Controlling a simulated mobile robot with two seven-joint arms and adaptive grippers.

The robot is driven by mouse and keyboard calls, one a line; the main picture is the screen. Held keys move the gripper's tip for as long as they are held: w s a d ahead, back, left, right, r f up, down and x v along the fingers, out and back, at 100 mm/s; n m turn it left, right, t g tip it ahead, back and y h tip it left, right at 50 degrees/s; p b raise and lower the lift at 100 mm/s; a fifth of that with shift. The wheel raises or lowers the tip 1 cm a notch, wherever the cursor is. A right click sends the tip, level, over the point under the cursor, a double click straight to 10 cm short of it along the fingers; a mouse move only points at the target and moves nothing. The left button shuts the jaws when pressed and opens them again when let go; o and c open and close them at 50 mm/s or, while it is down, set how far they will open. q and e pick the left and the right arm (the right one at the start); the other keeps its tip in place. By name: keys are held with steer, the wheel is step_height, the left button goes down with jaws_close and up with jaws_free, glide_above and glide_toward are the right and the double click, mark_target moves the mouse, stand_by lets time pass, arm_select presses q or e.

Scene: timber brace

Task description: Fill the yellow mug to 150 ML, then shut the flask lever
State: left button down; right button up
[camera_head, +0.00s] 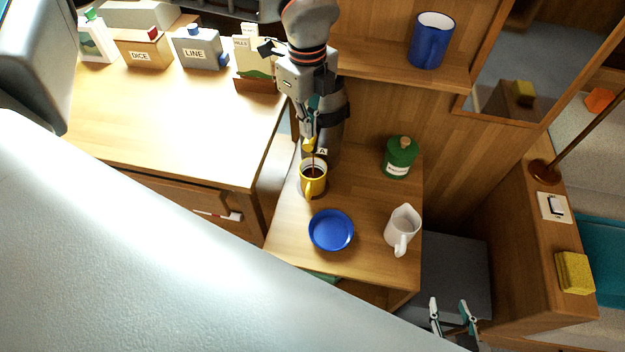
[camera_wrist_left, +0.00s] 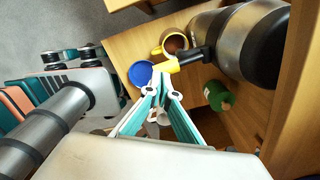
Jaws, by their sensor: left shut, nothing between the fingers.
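The yellow mug (camera_head: 314,187) stands upright on the small wooden table under the flask's tap; it also shows in the left wrist view (camera_wrist_left: 157,50). Dark liquid shows inside, and a thin dark stream seems to run down into it. Its level against any mark cannot be read. The metal flask (camera_head: 335,128) has a black spout and a yellow-tipped lever (camera_wrist_left: 170,66); it fills the upper right of the left wrist view (camera_wrist_left: 228,42). My left gripper (camera_head: 311,134) is shut and empty, its fingertips at the lever. My right gripper (camera_head: 451,308) is open and empty at the bottom.
A blue plate (camera_head: 331,231), a white pitcher (camera_head: 402,227) and a green canister (camera_head: 399,160) share the small table. A blue mug (camera_head: 430,42) stands on the shelf above. Boxes line the back of the left desk (camera_head: 170,110).

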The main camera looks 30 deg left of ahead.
mark_target(309, 141)
arm_select(q)
steer(key=shift+f+b, duration=0.95)
steer(key=shift+f, duration=0.65)
steer(key=shift+r+p, duration=1.15)
steer(key=shift+r, duration=0.8)
steer(key=shift+r+p, duration=0.8)
steer(key=shift+r, duration=0.9)
